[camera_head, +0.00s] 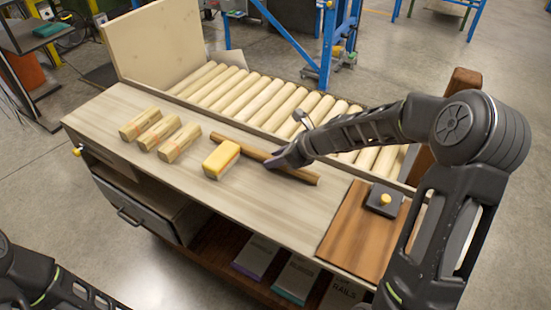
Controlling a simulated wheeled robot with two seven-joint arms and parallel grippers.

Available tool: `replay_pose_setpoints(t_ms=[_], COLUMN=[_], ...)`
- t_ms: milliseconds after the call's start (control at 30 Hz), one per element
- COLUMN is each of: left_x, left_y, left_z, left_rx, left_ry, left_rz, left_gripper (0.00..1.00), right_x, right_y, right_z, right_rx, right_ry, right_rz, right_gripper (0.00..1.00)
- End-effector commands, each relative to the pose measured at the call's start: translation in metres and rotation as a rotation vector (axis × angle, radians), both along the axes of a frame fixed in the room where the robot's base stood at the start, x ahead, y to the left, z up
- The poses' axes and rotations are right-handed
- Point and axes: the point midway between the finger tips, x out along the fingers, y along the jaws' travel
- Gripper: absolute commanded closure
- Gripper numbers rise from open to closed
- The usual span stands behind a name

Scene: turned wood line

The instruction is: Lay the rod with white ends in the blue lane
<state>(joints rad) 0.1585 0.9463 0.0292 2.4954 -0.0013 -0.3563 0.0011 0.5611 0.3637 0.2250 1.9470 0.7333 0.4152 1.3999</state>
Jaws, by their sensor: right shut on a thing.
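A long brown rod (250,151) is at the middle of the bench, slanting from upper left to lower right. My right gripper (284,161) is shut on it right of its middle. The rod looks at or just above the bench top; I cannot tell whether it touches. I cannot make out white on its ends. No blue lane can be made out. My left arm shows only in the lower left corner; its gripper is out of the picture.
A yellow-topped block (221,159) lies close to the rod's near side. Several banded wood bundles (158,133) lie at left. Pale rollers (262,100) run behind the bench top (250,205). A dark block with a yellow knob (384,200) sits at right. The bench front is clear.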

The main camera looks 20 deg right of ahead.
Motion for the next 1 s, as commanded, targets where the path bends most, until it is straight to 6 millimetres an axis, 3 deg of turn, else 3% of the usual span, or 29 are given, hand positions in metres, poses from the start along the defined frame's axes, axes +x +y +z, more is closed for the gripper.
replay_pose_setpoints(t_ms=[200, 233, 467, 1000], left_x=[0.0, 0.0001, 0.0001, 0.0], left_y=[0.0, 0.0, 0.0001, 0.0001], left_z=[-0.0053, -0.0039, -0.0038, -0.0001], left_rx=[0.0, 0.0, 0.0, 0.0], left_ry=[0.0, 0.0, 0.0, 0.0], left_rz=[0.0, 0.0, 0.0, 0.0], left_gripper=[0.48, 0.48, 0.48, 0.48], right_x=[0.0001, -0.0001, -0.0014, -0.0035], right_y=[0.0003, 0.0003, 0.001, 0.0037], right_z=[-0.0064, -0.0053, -0.0067, -0.0044], right_rx=[0.0, 0.0, 0.001, 0.005], right_ry=[0.0, 0.0, 0.005, 0.01], right_rz=[0.0, 0.0, 0.002, 0.01], right_gripper=[1.0, 0.71, 0.52, 0.51])
